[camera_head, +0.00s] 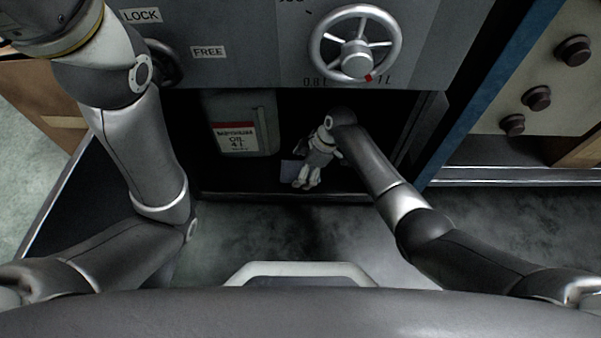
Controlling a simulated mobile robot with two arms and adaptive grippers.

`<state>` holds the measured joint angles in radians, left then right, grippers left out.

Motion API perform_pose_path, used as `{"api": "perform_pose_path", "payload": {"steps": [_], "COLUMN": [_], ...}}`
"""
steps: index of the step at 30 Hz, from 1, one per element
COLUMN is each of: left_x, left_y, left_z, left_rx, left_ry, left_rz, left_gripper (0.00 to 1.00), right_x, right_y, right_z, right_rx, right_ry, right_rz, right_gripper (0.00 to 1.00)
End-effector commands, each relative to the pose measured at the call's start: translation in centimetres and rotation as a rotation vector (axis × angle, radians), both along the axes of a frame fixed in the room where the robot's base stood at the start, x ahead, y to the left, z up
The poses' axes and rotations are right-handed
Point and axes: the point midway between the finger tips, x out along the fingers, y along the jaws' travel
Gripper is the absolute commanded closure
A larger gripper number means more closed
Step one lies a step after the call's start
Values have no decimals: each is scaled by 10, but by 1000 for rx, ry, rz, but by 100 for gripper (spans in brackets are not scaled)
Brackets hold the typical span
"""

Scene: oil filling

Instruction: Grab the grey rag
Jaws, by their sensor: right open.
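A flat blue-grey patch (289,170), which looks like the grey rag, lies on the dark floor of the low compartment. It is partly covered by my right gripper (305,184), so its full outline is hidden. My right gripper reaches into the compartment and points down over the right part of the patch. It is open; I cannot tell whether its fingertips touch the cloth. My left arm rises along the left side and leaves the picture at the top left; its gripper is out of view.
A grey oil can (236,124) with a red and white label stands left of my right gripper. Above is a grey panel with a handwheel (355,45) and LOCK and FREE labels. A panel with dark knobs (536,98) is at the right. The compartment's front lip (260,196) is low.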

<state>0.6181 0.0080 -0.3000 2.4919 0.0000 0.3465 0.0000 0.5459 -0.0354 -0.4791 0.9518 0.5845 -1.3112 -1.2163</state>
Motion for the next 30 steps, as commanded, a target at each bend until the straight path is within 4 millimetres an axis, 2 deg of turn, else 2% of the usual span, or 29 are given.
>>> {"api": "perform_pose_path", "payload": {"steps": [6, 15, 17, 25, 30], "left_x": [0, 0, 0, 0, 0], "left_y": [0, 0, 0, 0, 0], "left_z": [1, 1, 0, 1, 5], "left_rx": [0, 0, 0, 1, -3], "left_ry": [0, 1, 1, 1, -4], "left_rz": [0, 0, 0, -1, -2], "left_gripper": [68, 68, 68, 68, 68], "right_x": [0, 0, 0, 0, 0], "right_y": [0, 0, 0, 0, 0], "right_z": [1, 1, 1, 2, 10], "right_rx": [0, 0, 0, 0, 0], "right_ry": [0, 0, 0, 0, -1], "right_rz": [1, 0, 0, 0, 1], "right_gripper": [16, 54, 60, 60, 60]}}
